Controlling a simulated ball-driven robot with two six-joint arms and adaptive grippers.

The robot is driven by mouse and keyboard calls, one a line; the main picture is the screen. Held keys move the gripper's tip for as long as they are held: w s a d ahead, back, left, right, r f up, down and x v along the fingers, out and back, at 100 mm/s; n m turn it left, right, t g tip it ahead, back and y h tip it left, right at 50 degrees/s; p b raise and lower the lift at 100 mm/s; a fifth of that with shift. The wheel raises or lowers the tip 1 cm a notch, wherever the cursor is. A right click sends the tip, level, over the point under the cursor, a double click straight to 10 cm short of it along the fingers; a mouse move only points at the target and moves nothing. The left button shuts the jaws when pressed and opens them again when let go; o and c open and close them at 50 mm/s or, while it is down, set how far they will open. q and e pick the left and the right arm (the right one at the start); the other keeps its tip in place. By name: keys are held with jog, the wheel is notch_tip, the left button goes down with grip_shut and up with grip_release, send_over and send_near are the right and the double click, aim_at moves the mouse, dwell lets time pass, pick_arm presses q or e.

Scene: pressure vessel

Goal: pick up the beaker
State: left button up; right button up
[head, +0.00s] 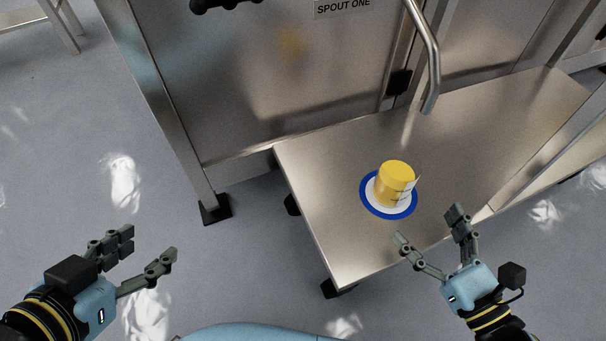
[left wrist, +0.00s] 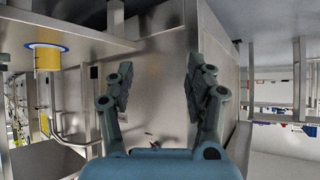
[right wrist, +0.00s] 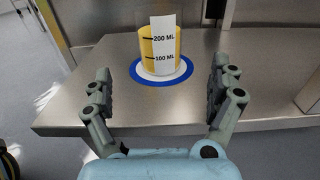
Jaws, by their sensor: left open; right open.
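The beaker (head: 394,185) holds yellow contents and stands upright on a white disc with a blue rim (head: 369,203) on the steel shelf. In the right wrist view the beaker (right wrist: 160,46) shows a white label reading 200 ML and 100 ML, centred between my fingers but beyond them. My right gripper (head: 429,225) is open and empty, just in front of the beaker near the shelf's front edge. My left gripper (head: 153,243) is open and empty over the floor, well left of the shelf. The left wrist view shows the beaker (left wrist: 47,58) at upper left.
The steel shelf (head: 330,215) is otherwise mostly clear. A bent metal spout (head: 432,60) hangs above it behind the beaker, beside a panel labelled SPOUT ONE (head: 343,6). A steel post with a black foot (head: 215,209) stands left of the shelf.

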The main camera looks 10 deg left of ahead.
aim_at(405, 195)
jog(key=shift+a, duration=0.1)
jog(key=shift+w+a+r, duration=0.1)
jog(key=shift+w, duration=0.1)
jog(key=x, duration=0.4)
jog(key=shift+w+a+b, duration=0.15)
jog(key=shift+w+b, duration=0.15)
jog(key=shift+b, duration=0.1)
jog(key=shift+w+a, duration=0.15)
jog(key=shift+w, duration=0.1)
jog(key=shift+b+x, duration=0.35)
jog(key=shift+x, duration=0.9)
jog(key=x, duration=0.2)
jog(key=shift+w+a, duration=0.2)
jog(key=shift+w, duration=0.05)
pick_arm(q)
jog(key=w+r+t, duration=0.2)
jog(key=r, duration=0.1)
jog(key=w+d+r+t, duration=0.1)
jog(key=t, duration=0.1)
jog(key=shift+w+r+h, duration=0.15)
jog(key=shift+w+h, duration=0.15)
pick_arm(e)
jog(key=shift+c, duration=0.3)
pick_arm(q)
jog(key=shift+a, duration=0.1)
pick_arm(e)
jog(key=c, duration=1.2)
